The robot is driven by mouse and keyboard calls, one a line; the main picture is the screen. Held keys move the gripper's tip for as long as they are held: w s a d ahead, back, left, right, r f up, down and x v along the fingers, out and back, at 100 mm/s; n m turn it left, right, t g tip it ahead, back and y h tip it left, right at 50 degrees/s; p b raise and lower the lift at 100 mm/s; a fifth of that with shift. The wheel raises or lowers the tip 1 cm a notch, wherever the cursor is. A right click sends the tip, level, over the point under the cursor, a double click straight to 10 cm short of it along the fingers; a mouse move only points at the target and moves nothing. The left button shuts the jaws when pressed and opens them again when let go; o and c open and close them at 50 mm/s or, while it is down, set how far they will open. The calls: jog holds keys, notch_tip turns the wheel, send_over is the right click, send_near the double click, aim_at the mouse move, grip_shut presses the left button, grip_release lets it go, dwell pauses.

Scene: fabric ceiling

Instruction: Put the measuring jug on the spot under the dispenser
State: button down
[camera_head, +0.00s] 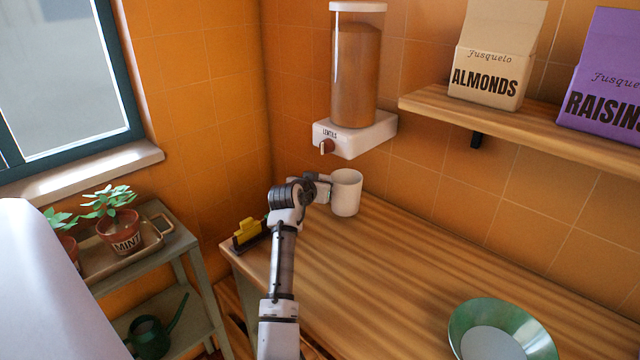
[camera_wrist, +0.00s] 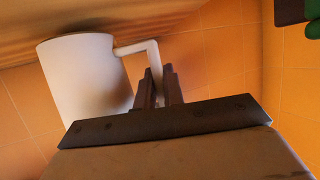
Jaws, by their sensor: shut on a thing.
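The measuring jug (camera_head: 346,194) is a plain white cup with a handle, upright at the back of the wooden counter, below the dispenser. It also shows in the wrist view (camera_wrist: 85,80), at the left. My gripper (camera_head: 324,188) is at its left side. In the wrist view my fingers (camera_wrist: 158,88) are shut on its angled handle (camera_wrist: 142,48). The wall dispenser (camera_head: 355,132) has a clear tank of brown lentils and a brown nozzle (camera_head: 326,147), a little left of and above the jug. I cannot tell whether the jug's base touches the counter. No marked spot is visible.
A yellow and dark object (camera_head: 248,232) sits at the counter's left corner. A green bowl (camera_head: 500,335) is at the front right; the counter (camera_head: 400,270) between is clear. A shelf (camera_head: 500,122) with almonds and raisins boxes is above right. A plant stand (camera_head: 175,250) is left.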

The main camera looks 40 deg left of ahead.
jog(key=shift+f+p, duration=0.2)
jog(key=shift+p, duration=0.15)
jog(key=shift+w+f, duration=0.15)
jog(key=shift+f, duration=0.15)
jog(key=shift+f, duration=0.15)
jog(key=c, duration=1.5)
grip_release()
jog(key=shift+r, duration=0.2)
